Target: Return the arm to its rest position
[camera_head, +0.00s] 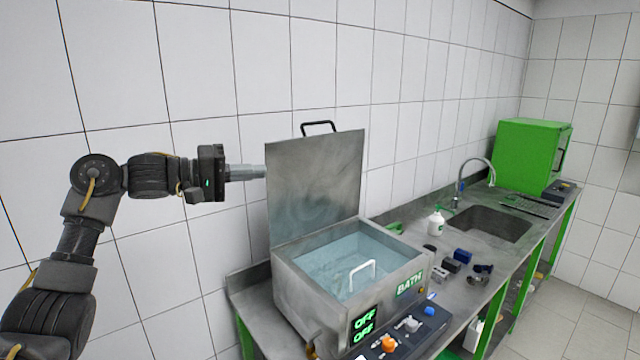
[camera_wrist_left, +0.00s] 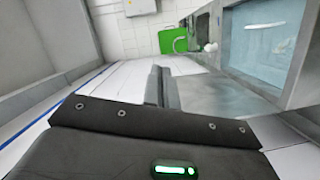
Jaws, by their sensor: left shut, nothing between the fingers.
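My left arm comes in from the left in the head view, raised and bent. My left gripper (camera_head: 246,172) points right at the height of the open bath lid, and its tips are at or near the lid's left edge; I cannot tell whether they touch. The gripper is shut and empty. In the left wrist view its fingers (camera_wrist_left: 160,88) show close together. The bath (camera_head: 290,262) stands on the bench with its metal lid (camera_head: 316,185) upright and open. Water and a white handle (camera_head: 362,272) show inside. My right gripper is not in view.
A white bottle (camera_head: 436,222), small parts, a sink (camera_head: 490,222) with a tap and a green box (camera_head: 530,156) are along the bench to the right. A tiled wall stands behind.

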